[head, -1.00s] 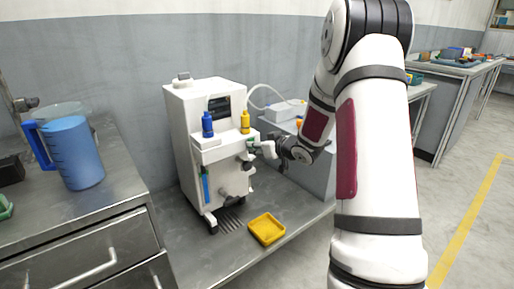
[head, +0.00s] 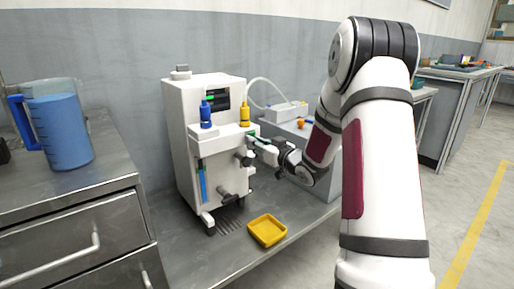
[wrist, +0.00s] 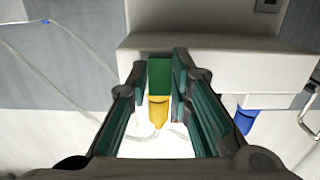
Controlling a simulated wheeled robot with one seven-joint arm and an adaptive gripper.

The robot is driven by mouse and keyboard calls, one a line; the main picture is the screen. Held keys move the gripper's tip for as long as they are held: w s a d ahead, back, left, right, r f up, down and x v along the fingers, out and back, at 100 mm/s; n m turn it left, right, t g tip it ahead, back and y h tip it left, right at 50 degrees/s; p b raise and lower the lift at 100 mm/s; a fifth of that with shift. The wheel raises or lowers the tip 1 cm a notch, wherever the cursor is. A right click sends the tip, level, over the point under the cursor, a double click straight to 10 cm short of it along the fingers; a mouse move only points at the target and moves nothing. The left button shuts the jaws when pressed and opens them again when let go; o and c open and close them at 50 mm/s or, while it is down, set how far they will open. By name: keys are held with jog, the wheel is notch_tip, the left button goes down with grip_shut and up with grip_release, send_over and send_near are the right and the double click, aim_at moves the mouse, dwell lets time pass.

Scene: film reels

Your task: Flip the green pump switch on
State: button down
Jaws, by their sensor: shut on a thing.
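The white machine (head: 185,125) stands on the metal bench in the head view. Its green switch (wrist: 159,78) is a block between my fingertips in the wrist view. My gripper (wrist: 160,72) is shut on it, one finger on each side. In the head view my gripper (head: 260,143) is at the machine's right front edge, where a bit of green (head: 251,134) shows. The fingers hide part of the switch. A small green mark (head: 211,97) shows on the machine's dark screen (head: 222,101).
A blue bottle (head: 205,116) and a yellow bottle (head: 244,115) stand on the machine's ledge. Black knobs stick out below the gripper. A yellow tray (head: 267,231) lies on the bench in front. A blue jug (head: 65,130) stands on the left cabinet.

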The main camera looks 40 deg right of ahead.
jog(key=c, duration=1.4)
grip_release()
jog(key=shift+c, duration=0.2)
jog(key=s, duration=1.2)
jog(key=shift+d+r, duration=0.15)
jog(key=shift+w, duration=0.1)
